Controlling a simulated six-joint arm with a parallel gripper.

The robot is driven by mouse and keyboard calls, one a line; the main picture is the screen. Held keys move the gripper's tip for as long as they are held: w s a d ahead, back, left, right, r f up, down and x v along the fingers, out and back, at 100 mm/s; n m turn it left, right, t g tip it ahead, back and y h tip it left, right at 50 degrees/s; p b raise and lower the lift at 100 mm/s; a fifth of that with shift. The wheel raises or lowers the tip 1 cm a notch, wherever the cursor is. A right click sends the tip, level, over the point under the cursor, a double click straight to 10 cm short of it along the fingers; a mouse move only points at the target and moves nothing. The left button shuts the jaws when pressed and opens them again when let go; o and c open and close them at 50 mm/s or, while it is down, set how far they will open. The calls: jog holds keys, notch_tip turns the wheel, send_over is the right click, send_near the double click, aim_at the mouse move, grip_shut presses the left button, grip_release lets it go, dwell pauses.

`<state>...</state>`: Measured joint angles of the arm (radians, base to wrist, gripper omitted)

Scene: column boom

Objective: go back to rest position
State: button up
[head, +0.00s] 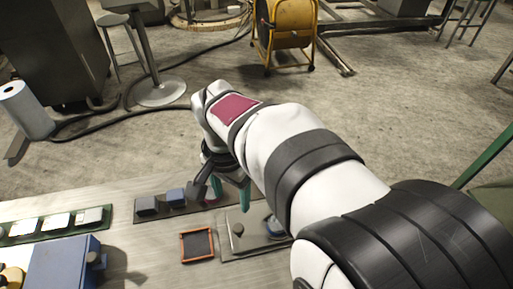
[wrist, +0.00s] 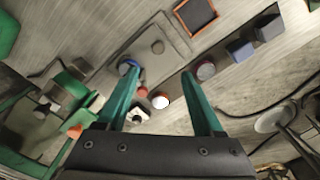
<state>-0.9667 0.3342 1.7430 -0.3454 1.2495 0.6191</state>
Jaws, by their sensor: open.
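My gripper (head: 221,196) hangs above the workbench (head: 155,265), with its fingers pointing down. In the wrist view my gripper (wrist: 161,74) shows two green fingers spread wide apart, with nothing held between them. A grey plate with a small knob (wrist: 158,46) lies on the bench beyond the fingertips. A round blue-rimmed piece (wrist: 128,66) shows by the left fingertip and a dark round piece with a reddish rim (wrist: 205,70) by the right one. I cannot tell the exact height of the fingertips above these.
An orange-framed dark tray (head: 197,245) lies on the bench in front of my gripper. Dark and blue blocks (head: 176,196) sit on a strip just left of it. A blue box (head: 62,262) and a green tray of pale blocks (head: 57,224) are at left. A yellow reel (head: 287,25) stands on the floor behind.

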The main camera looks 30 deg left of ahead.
jog(key=shift+r, duration=0.65)
jog(key=w+d+r+m, duration=0.2)
jog(key=d+r, duration=0.1)
jog(key=d, duration=1)
jog(key=s+d+f+m+y, duration=0.1)
jog(key=s+d+f+m, duration=0.1)
jog(key=s+d, duration=0.9)
jog(key=d+m, duration=0.1)
jog(key=d, duration=0.3)
jog(key=shift+d+f+m+y, duration=0.2)
jog(key=shift+m+y, duration=0.1)
jog(key=shift+y, duration=0.1)
